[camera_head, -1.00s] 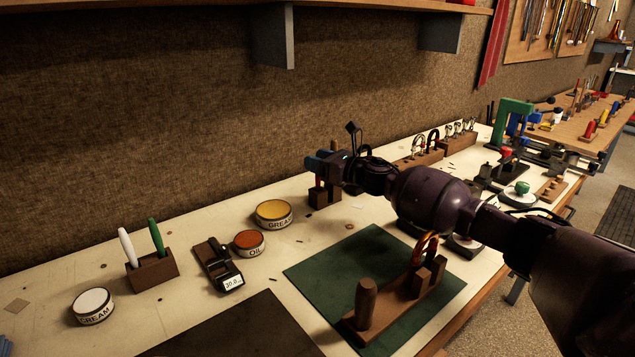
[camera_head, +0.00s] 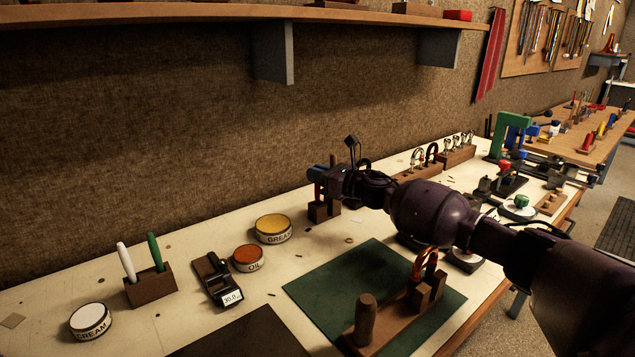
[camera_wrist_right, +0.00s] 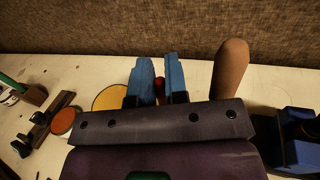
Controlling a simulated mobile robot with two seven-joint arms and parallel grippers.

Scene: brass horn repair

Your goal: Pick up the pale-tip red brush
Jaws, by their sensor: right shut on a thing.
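The red brush (camera_wrist_right: 160,90) shows in the right wrist view as a narrow red piece between the two blue fingers. In the head view only a small red part of it shows, above a dark wooden block (camera_head: 323,212) near the wall. Its pale tip is hidden, and I cannot tell whether it is clear of the block. My right gripper (camera_head: 319,176) is shut on the brush; its fingers also show in the right wrist view (camera_wrist_right: 160,82). My left gripper is not in view.
A rounded brown wooden handle (camera_wrist_right: 232,70) stands close to the right of the fingers. The grease tin (camera_head: 273,229) and oil tin (camera_head: 248,258) are left of the block. A green mat (camera_head: 330,290) with a wooden stand lies in front. The shelf (camera_head: 200,12) hangs above.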

